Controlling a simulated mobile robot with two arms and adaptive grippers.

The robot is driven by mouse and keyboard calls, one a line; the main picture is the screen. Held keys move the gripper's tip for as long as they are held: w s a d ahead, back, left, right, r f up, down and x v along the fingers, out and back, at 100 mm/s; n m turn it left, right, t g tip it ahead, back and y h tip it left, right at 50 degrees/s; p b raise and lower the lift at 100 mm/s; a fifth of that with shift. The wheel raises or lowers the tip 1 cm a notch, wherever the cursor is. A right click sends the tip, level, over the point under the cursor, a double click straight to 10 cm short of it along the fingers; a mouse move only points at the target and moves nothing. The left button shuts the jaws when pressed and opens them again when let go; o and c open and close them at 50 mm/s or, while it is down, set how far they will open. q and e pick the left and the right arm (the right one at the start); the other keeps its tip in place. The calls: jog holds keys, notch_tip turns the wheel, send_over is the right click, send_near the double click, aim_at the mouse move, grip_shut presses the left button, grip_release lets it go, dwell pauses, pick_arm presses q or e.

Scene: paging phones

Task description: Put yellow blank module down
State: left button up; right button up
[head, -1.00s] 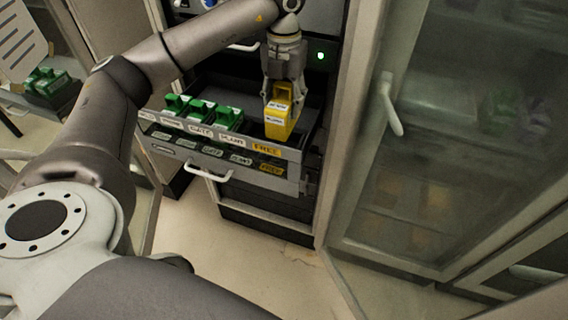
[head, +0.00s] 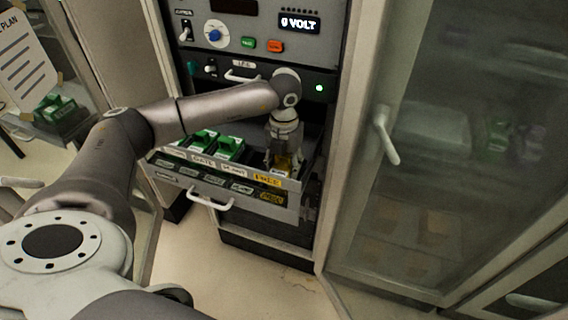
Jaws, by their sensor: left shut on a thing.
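The yellow blank module (head: 284,168) sits low at the right end of the pulled-out drawer (head: 222,202), behind the yellow FREE label (head: 267,181). Only a small part of it shows between the fingers and above the drawer front. My left gripper (head: 283,158) points down and is shut on the module. Whether the module touches the drawer floor is hidden. My right gripper is not in view.
Green modules (head: 229,147) stand in the drawer to the left, behind white labels. The rack panel (head: 250,35) with knobs and a volt display rises behind. A glass cabinet door (head: 450,150) with a handle stands to the right.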

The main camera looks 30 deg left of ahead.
pick_arm(q)
jog(key=shift+f, duration=0.15)
jog(key=o, duration=1.1)
jog(key=shift+o, duration=0.2)
jog(key=shift+r, duration=0.6)
notch_tip(320, 180, up, 10)
jog(key=b, duration=0.3)
jog(key=shift+r+b, duration=0.25)
jog(key=shift+b, duration=0.05)
jog(key=shift+r, duration=0.4)
